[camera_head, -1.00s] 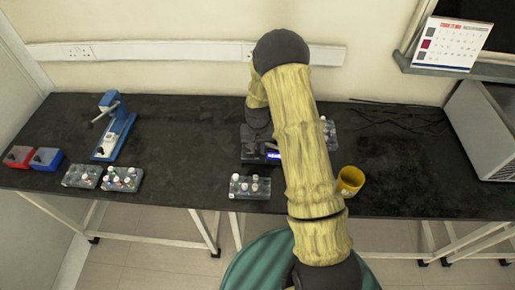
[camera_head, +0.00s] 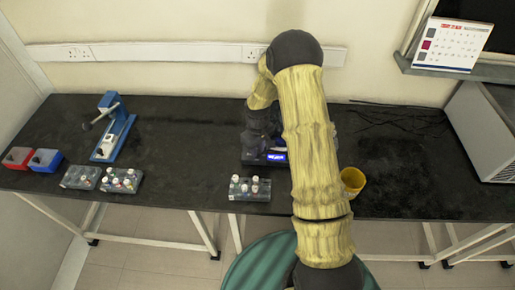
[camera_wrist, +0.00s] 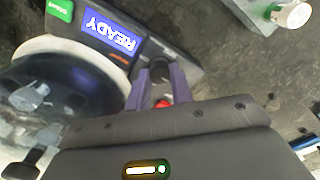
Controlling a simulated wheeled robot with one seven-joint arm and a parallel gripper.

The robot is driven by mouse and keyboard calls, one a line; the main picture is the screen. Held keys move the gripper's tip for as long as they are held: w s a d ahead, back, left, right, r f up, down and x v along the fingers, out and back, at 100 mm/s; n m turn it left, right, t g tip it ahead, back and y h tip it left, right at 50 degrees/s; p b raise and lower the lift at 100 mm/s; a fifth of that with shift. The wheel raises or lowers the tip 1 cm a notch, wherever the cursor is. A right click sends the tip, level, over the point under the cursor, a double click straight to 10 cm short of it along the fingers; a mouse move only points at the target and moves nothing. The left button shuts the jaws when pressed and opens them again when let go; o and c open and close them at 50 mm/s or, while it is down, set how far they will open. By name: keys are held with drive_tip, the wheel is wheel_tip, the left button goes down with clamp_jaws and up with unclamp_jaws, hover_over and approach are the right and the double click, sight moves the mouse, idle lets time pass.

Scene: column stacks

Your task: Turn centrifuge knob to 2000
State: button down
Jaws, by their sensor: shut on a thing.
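The centrifuge (camera_head: 252,160) stands on the black bench, mostly hidden behind my arm in the head view. In the wrist view the centrifuge panel (camera_wrist: 85,45) appears turned, with a lit blue display (camera_wrist: 108,33) reading READY and a green start button (camera_wrist: 60,8). Its round body and clear lid (camera_wrist: 45,100) are at the left. My gripper (camera_wrist: 160,78) is at the dark knob (camera_wrist: 156,65) on the panel's end, its purple fingers shut on it. A small red part (camera_wrist: 163,103) shows between the fingers. The knob's setting cannot be read.
A vial rack (camera_head: 250,194) stands just in front of the centrifuge, and a yellow cup (camera_head: 352,181) is to the right. A blue device (camera_head: 115,130), more racks (camera_head: 120,180) and red and blue boxes (camera_head: 45,160) are at the left. A large grey machine (camera_head: 485,135) is far right.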

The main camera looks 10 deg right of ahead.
sight(258, 151)
idle(0.4)
drive_tip(key=c, duration=1.2)
unclamp_jaws()
drive_tip(key=shift+c, duration=0.2)
wheel_tip(258, 151, up, 17)
drive_tip(key=b, duration=0.1)
drive_tip(key=shift+r+b, duration=0.2)
drive_tip(key=shift+b, duration=0.15)
drive_tip(key=s+r+m+t, duration=0.2)
drive_tip(key=s+m, duration=0.3)
drive_tip(key=s, duration=1.6)
drive_tip(key=shift+t, duration=0.3)
drive_tip(key=shift+a, duration=0.1)
